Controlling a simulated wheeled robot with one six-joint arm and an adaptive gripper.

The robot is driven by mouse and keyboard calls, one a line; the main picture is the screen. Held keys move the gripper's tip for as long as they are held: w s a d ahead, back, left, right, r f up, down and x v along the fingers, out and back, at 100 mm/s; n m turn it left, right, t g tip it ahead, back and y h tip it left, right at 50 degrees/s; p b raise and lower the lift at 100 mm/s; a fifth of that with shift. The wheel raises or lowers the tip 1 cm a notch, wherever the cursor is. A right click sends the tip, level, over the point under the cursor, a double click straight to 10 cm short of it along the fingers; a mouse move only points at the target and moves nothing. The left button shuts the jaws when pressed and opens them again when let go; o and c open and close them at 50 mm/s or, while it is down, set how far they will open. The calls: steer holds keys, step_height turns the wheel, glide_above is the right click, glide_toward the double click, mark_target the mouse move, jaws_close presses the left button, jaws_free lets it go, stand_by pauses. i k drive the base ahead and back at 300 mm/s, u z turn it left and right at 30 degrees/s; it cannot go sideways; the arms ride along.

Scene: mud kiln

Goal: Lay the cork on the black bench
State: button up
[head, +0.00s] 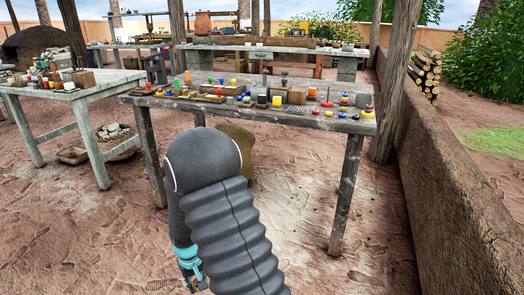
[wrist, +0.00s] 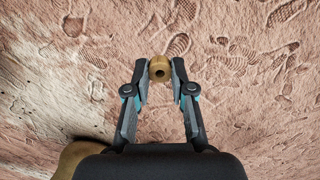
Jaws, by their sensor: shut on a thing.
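My gripper (wrist: 160,74) is shut on a small tan, round piece with a dark hole in its end, which looks like the cork (wrist: 160,66). In the wrist view it sits between the fingertips, above bare sandy ground. In the head view my gripper (head: 193,283) hangs low at the bottom, left of my arm; the cork cannot be made out there. The dark, weathered bench (head: 270,117), the closest match to the black bench, stands ahead, beyond and above my gripper. Its top is crowded with small coloured things.
A pale bench (head: 95,84) with a cluttered top stands at the left. A mud wall (head: 440,170) runs along the right. More benches stand behind, and stacked logs (head: 424,75) lie at the back right. The dark bench's front edge has narrow bare strips.

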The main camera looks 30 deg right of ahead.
mark_target(369, 121)
steer(key=z, duration=1.8)
steer(key=i, duration=0.4)
steer(key=u, duration=0.05)
